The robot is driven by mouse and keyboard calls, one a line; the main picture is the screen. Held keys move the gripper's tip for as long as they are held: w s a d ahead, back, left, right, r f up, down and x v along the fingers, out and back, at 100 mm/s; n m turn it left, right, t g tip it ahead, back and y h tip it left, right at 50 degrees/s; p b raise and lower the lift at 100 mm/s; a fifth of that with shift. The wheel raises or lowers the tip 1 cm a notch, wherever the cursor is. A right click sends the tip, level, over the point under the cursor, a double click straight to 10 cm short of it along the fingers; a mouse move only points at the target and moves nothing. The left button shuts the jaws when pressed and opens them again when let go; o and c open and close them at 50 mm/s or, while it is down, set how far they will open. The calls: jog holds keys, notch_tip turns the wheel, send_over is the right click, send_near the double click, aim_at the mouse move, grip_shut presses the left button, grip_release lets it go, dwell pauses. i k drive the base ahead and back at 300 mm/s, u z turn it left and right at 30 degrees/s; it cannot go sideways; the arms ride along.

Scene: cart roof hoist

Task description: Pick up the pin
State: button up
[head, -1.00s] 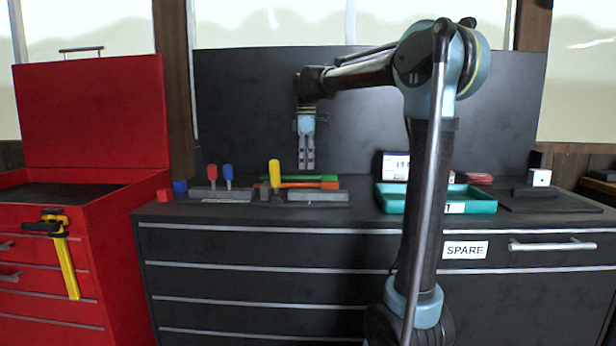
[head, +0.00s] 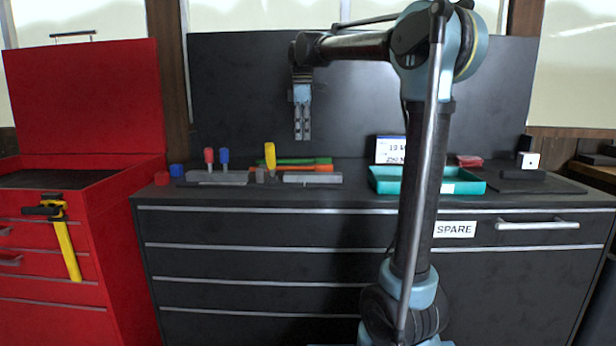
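No part is plainly marked as the pin. Upright pin-like pieces stand on the workbench: one with a red handle (head: 209,157), one with a blue handle (head: 224,156), and one with a yellow handle (head: 270,155). The red and blue ones stand at a low grey block (head: 217,178). The yellow one stands beside a second grey block (head: 312,178). My gripper (head: 302,130) points down above the bench, a little right of the yellow handle in the picture and apart from everything. Nothing shows between its fingers. Its fingers look close together, but their opening is unclear from here.
A teal tray (head: 385,187) sits right of the blocks, partly behind my arm, with a white sign (head: 388,150) behind it. Green and orange tools lie behind the blocks. A dark panel (head: 235,90) backs the bench.

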aim_at(209, 153)
jog(key=k, duration=0.9)
